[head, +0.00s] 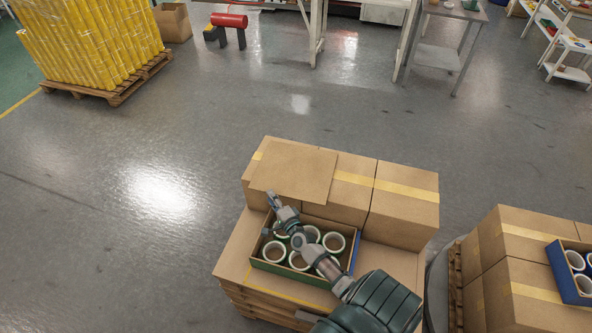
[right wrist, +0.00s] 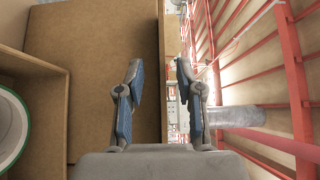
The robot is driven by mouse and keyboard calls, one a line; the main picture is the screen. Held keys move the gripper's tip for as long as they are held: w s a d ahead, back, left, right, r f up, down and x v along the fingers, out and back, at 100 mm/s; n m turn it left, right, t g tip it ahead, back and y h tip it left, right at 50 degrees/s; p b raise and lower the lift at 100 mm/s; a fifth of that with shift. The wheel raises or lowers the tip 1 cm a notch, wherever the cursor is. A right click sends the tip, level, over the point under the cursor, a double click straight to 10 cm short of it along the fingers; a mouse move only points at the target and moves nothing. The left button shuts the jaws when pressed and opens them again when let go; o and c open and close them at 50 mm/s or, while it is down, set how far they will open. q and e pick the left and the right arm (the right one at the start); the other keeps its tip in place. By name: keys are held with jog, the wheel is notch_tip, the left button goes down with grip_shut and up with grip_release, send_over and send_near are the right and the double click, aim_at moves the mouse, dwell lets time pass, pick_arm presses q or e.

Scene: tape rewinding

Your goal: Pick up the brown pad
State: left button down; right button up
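The brown pad (head: 295,171) is a flat cardboard sheet lying on top of closed cardboard boxes in the head view. In the right wrist view a broad brown surface (right wrist: 95,50), which looks like the pad, fills the left and middle, with its edge running between my fingertips. My right gripper (head: 271,197) is at the pad's near left corner. In the right wrist view the right gripper (right wrist: 160,75) is open, its two fingers apart. I cannot tell whether it touches the pad. My left gripper is not in view.
An open box (head: 345,262) with several green-edged tape rolls (head: 333,242) sits below my right arm, in front of the closed boxes (head: 404,203). Another box stack (head: 515,262) with a blue tray (head: 567,287) stands at right.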

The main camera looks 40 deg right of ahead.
jog(key=x, duration=0.2)
jog(key=shift+w, duration=0.4)
jog(key=shift+a, duration=0.15)
jog(key=shift+s, duration=0.1)
grip_shut()
jog(key=shift+r, duration=0.1)
